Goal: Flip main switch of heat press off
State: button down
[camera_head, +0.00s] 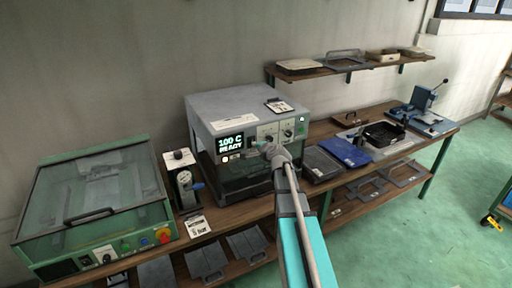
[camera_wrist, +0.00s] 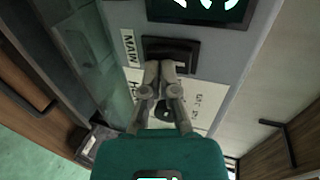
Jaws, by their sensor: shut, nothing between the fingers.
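The heat press (camera_head: 237,103) is a grey box on the bench, and its lit display (camera_head: 230,144) reads "100 C READY". In the wrist view its main switch (camera_wrist: 183,46) is a black rocker in a dark frame beside a "MAIN" label (camera_wrist: 130,47). My gripper (camera_head: 264,147) is at the press's front panel, just right of the display. In the wrist view my gripper (camera_wrist: 165,66) is shut and empty, its fingertips over the lower part of the switch. I cannot tell whether they touch. The fingers hide part of the rocker, and its position is unclear.
A green machine (camera_head: 90,195) with a lid and red button stands left. A small device with a dial (camera_head: 184,180) stands between it and the press. A blue panel (camera_head: 345,152) and black tray (camera_head: 384,133) lie right. A wall shelf (camera_head: 345,68) is behind.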

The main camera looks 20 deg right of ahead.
jog(key=shift+w+f, duration=0.15)
jog(key=shift+w, duration=0.1)
jog(key=shift+w+r+p, duration=0.15)
jog(key=shift+r+p, duration=0.45)
jog(key=shift+r, duration=0.2)
dwell(0.4)
jog(key=shift+s+r, duration=0.15)
jog(key=shift+s, duration=0.45)
jog(key=p+v, duration=0.4)
jog(key=v, duration=0.9)
